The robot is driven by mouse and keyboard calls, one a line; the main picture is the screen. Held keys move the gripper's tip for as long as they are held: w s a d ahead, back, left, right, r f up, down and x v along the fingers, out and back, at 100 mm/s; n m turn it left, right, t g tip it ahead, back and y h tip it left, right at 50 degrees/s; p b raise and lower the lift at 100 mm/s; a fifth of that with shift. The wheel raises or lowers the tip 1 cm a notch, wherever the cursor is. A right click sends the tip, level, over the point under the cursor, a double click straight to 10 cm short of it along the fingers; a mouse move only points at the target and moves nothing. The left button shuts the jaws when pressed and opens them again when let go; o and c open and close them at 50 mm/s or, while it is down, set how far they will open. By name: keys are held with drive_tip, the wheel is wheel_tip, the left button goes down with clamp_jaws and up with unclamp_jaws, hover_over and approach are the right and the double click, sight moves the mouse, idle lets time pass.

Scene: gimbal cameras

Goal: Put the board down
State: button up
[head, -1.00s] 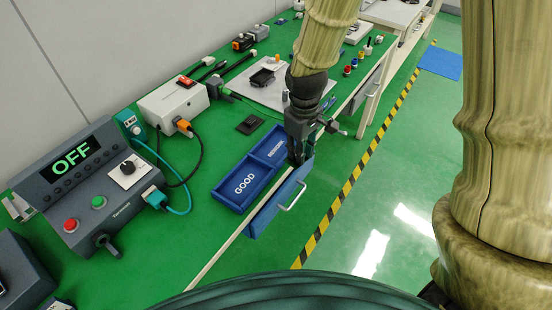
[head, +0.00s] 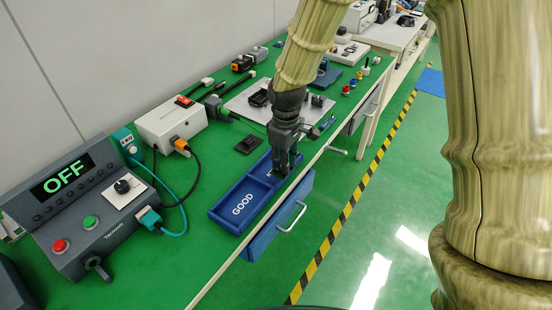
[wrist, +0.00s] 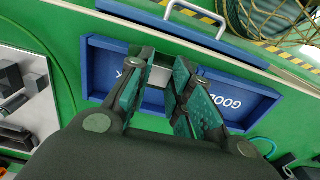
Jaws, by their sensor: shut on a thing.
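My gripper (head: 284,168) points down over the far compartment of a blue two-part tray (head: 222,215). The near compartment is marked GOOD. In the wrist view my gripper (wrist: 163,78) has its dark, teal-padded fingers close together over the tray (wrist: 262,99). A small pale piece (wrist: 159,76) shows between the fingertips, seemingly the board; the fingers hide most of it. The lettering of the far compartment is mostly covered. I cannot tell whether the piece touches the tray floor.
A blue drawer with a metal handle (head: 291,216) stands out from the bench front, close beside the tray. A control box reading OFF (head: 75,195) and a white box (head: 172,122) stand to the left. A grey mat (head: 240,104) with dark parts lies beyond.

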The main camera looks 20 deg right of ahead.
drive_tip(key=w, duration=0.1)
drive_tip(key=w+a, duration=0.1)
drive_tip(key=w, duration=0.3)
drive_tip(key=shift+a+f, duration=0.15)
drive_tip(key=shift+f, duration=0.1)
drive_tip(key=shift+s+f+p, duration=0.1)
drive_tip(key=shift+f+p, duration=0.35)
drive_tip(key=shift+f, duration=1.3)
drive_tip(key=shift+f, duration=0.1)
drive_tip(key=o, duration=0.9)
drive_tip(key=shift+c, duration=0.2)
wheel_tip(320, 180, up, 12)
